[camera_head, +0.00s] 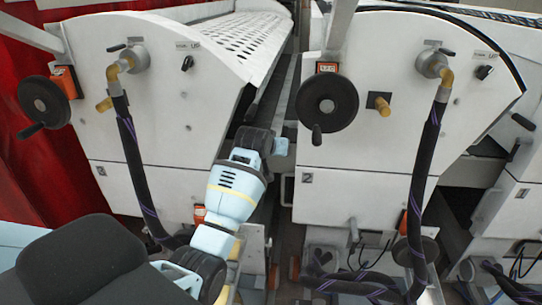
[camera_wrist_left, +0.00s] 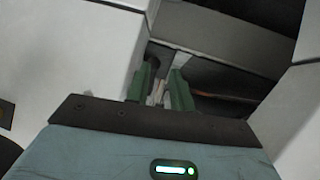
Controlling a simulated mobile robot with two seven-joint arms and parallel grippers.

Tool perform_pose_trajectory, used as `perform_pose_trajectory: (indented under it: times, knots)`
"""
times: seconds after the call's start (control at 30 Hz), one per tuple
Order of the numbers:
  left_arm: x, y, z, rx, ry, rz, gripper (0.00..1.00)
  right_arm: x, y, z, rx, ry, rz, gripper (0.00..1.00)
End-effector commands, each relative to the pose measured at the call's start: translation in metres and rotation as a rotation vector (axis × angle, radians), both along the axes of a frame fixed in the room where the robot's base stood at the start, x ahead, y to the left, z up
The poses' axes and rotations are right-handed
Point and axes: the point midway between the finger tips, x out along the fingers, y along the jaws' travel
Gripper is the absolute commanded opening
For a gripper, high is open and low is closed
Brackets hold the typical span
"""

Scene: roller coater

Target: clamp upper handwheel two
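The upper handwheel two (camera_head: 327,101) is a black wheel with a knob at its lower edge. It sits on the white right-hand machine panel, above the label 2. My left gripper (camera_head: 281,147) is below and left of this wheel, near the gap between the two machines and apart from the wheel. In the left wrist view, its two green fingers (camera_wrist_left: 160,80) stand apart with no handwheel between them. The wheel is not visible in that view. My right gripper is not in view.
Another black handwheel (camera_head: 44,103) is on the left machine (camera_head: 165,115). A brass knob (camera_head: 379,104) sticks out right of handwheel two. Dark hoses (camera_head: 424,190) hang down the panels. A narrow dark gap (camera_head: 283,110) separates the machines.

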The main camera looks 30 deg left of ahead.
Motion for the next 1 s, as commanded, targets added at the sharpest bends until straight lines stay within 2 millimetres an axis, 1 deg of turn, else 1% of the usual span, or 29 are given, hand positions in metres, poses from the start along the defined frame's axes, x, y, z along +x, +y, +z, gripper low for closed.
perform_pose_trajectory:
  times: [0.1, 0.3, 0.5, 0.73, 0.77, 0.87, 0.9, 0.93, 1.0]
  knots:
    - [-0.015, -0.003, -0.001, 0.000, 0.000, 0.000, 0.23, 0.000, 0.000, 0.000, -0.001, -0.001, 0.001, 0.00]
    - [-0.032, -0.007, 0.000, 0.000, -0.001, -0.001, 0.23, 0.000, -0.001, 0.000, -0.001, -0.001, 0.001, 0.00]
    - [-0.039, -0.009, 0.000, -0.001, 0.000, -0.001, 0.23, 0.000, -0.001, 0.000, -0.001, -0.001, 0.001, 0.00]
    - [-0.040, -0.009, 0.000, -0.001, 0.000, -0.001, 0.23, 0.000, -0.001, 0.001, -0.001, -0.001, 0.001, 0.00]
    - [-0.040, -0.009, 0.000, -0.001, 0.000, -0.001, 0.21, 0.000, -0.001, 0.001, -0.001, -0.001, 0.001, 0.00]
    - [-0.038, -0.009, -0.004, -0.010, -0.008, 0.004, 0.08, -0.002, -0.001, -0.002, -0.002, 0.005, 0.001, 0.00]
    - [-0.037, -0.009, -0.008, -0.024, -0.016, 0.009, 0.03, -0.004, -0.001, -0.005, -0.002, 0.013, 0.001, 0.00]
    - [-0.035, -0.010, -0.013, -0.038, -0.027, 0.016, 0.00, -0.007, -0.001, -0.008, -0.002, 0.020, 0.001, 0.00]
    - [-0.030, -0.011, -0.028, -0.092, -0.067, 0.038, 0.00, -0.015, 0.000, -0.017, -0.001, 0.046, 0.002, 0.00]
